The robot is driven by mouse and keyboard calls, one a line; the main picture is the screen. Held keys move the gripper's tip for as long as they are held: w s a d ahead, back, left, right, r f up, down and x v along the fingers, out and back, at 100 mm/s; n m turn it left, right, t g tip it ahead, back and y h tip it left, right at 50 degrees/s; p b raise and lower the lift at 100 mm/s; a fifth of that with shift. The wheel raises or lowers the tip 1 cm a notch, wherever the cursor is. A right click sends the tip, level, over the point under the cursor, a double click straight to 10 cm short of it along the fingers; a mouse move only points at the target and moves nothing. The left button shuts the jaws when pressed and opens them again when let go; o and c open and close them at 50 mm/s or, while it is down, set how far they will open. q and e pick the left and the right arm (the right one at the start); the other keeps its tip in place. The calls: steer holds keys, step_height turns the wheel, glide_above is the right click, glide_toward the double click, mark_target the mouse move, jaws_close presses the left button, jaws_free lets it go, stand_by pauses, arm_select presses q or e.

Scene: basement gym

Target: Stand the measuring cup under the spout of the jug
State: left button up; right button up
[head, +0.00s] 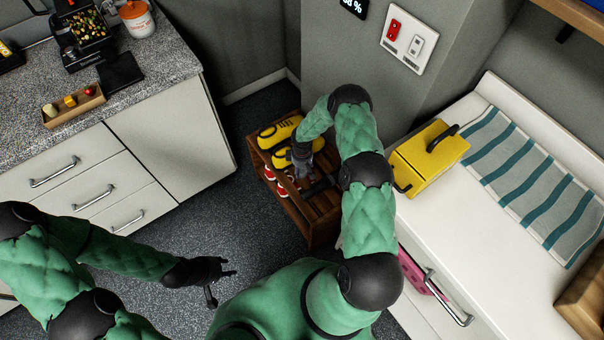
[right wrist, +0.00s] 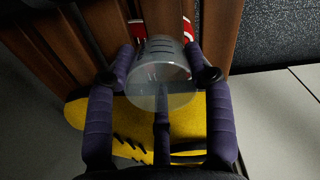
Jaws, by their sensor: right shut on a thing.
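A clear measuring cup (right wrist: 162,75) with dark marks shows in the right wrist view. My right gripper (right wrist: 165,70) is shut on it, with fingers on both sides. In the head view my right gripper (head: 300,160) is low over a wooden rack; the cup cannot be made out there. A yellow container with a black handle (head: 425,160), apparently the jug, lies on the white bench top. A black curved part, perhaps its spout, sticks out at the bench's left edge. My left gripper (head: 222,282) is open and empty over the floor.
The wooden rack (head: 325,222) holds yellow shoes (head: 280,132) and red-and-white shoes (head: 282,186). A striped towel (head: 535,185) lies on the white bench (head: 470,222), right of the container. A pink thing (head: 415,270) shows at the bench's front. Dark floor (head: 185,225) is clear between counter and rack.

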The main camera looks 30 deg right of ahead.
steer(key=shift+s+f+b, duration=0.1)
steer(key=shift+f+b, duration=0.35)
steer(key=shift+f, duration=1)
steer(key=shift+f, duration=0.2)
steer(key=o, duration=0.8)
steer(key=shift+o, duration=0.7)
steer(key=shift+r, duration=0.1)
steer(key=shift+r, duration=0.1)
